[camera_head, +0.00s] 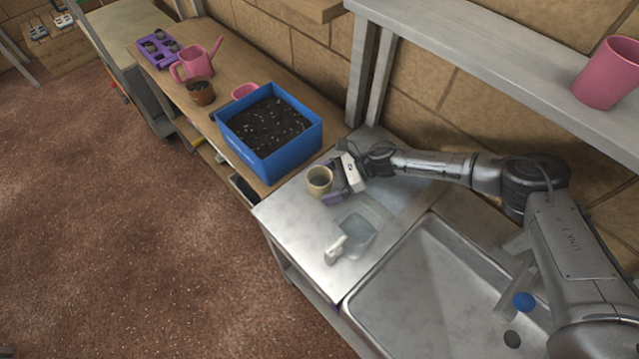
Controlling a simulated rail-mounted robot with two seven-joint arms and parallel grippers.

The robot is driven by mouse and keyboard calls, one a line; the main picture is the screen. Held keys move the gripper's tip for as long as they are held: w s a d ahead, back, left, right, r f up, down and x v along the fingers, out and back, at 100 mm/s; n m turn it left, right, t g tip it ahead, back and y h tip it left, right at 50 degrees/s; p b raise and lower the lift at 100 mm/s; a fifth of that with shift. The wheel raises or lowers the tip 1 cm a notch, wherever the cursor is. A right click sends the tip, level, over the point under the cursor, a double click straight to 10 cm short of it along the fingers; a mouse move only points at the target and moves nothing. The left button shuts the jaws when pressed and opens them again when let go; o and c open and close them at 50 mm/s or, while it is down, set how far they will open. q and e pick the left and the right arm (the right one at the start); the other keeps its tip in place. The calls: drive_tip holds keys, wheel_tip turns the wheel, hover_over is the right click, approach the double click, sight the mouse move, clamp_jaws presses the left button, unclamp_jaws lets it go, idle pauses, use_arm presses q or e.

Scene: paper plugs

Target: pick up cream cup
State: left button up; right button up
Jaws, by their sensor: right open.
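The cream cup (319,181) stands upright on the metal counter (290,218), near the blue box's front corner. My right gripper (332,181) reaches in from the right and is open. Its fingers are at the cup's right side, one near the far side and one near the near side. I cannot tell whether they touch the cup. The cup's right side is partly hidden by the gripper. My left gripper is out of view.
A clear jug (358,232) with a pale handle stands close in front of the gripper. A blue box of soil (291,163) stands behind the cup. A sink (440,285) is at the right. A shelf (480,45) with a pink pot (607,73) runs above.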

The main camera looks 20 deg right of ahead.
drive_tip(key=c, duration=1)
drive_tip(key=shift+r, duration=0.45)
wheel_tip(320, 180, up, 6)
drive_tip(key=r+p, duration=0.1)
drive_tip(key=s+a, duration=0.2)
drive_tip(key=a, duration=0.3)
drive_tip(key=s+a+p, duration=0.1)
drive_tip(key=s+a, duration=0.1)
drive_tip(key=a, duration=0.4)
drive_tip(key=s+a+f+p, duration=0.1)
drive_tip(key=s+a, duration=0.2)
drive_tip(key=a, duration=0.2)
drive_tip(key=shift+a, duration=0.4)
